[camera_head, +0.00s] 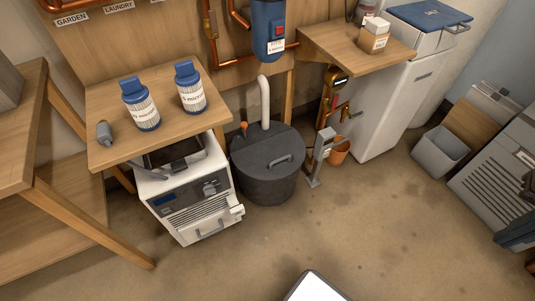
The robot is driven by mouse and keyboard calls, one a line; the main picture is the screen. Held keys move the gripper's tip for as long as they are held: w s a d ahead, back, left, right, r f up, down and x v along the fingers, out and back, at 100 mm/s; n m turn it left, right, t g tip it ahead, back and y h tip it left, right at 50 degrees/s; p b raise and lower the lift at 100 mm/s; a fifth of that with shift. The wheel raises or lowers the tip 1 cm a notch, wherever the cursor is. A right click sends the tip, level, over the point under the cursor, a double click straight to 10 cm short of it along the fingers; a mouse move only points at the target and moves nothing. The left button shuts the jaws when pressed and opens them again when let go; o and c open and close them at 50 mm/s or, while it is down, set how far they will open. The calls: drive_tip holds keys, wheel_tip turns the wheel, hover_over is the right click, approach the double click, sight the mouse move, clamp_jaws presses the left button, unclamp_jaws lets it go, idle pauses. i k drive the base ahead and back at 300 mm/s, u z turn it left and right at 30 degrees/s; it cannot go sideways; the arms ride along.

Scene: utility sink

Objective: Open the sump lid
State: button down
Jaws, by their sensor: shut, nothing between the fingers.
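The sump is a dark grey round tub (266,190) on the floor near the middle of the view, against the wooden back panel. Its flat sump lid (257,158) is down and covers the front of the top. A bar handle (281,160) stands on the lid's right side. A pale pipe (264,100) rises from the back of the top, and a small orange piece (243,127) sits at the back left. I cannot make out my gripper in this view.
A white appliance (190,190) stands close on the left, beneath a bench (105,98) with two blue-capped filters. A grey metal stand (322,155) and an orange pot (338,152) are close on the right. The floor in front is clear.

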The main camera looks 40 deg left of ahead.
sight(276, 157)
drive_tip(key=u, duration=1.7)
